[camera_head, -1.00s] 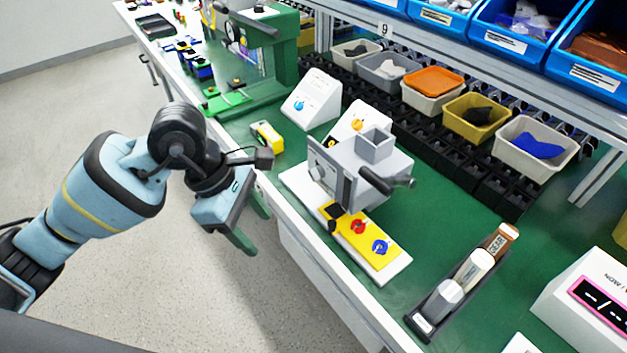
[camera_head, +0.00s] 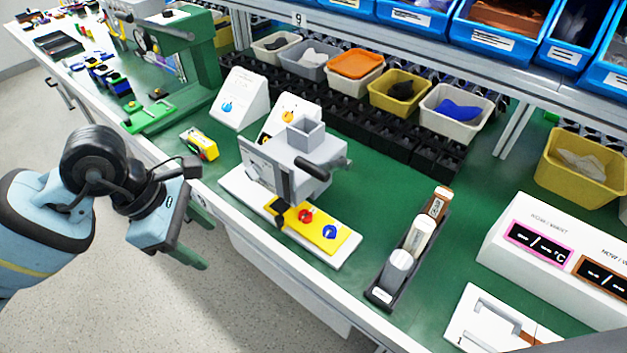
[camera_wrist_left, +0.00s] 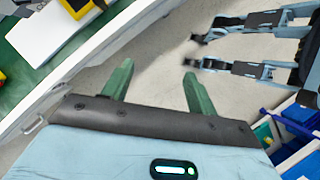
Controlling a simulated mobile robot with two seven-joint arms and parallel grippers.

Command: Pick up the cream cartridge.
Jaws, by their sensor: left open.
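The cream cartridge (camera_head: 420,236) lies in the middle of a narrow black tray (camera_head: 382,298) on the green bench. A grey cartridge (camera_head: 397,268) is on its near side and a brown one (camera_head: 439,202) on its far side. My left gripper (camera_head: 199,238) is off the bench's front edge, well left of the tray and apart from it. Its green fingers are spread and empty, as the left wrist view (camera_wrist_left: 155,72) also shows. The cartridges are not in the left wrist view.
A grey device with a black handle (camera_head: 290,165) on a white base with a yellow switch panel (camera_head: 330,232) stands between my left gripper and the tray. A white display box (camera_head: 500,232) is right of the tray. Green bench surface is free around the tray.

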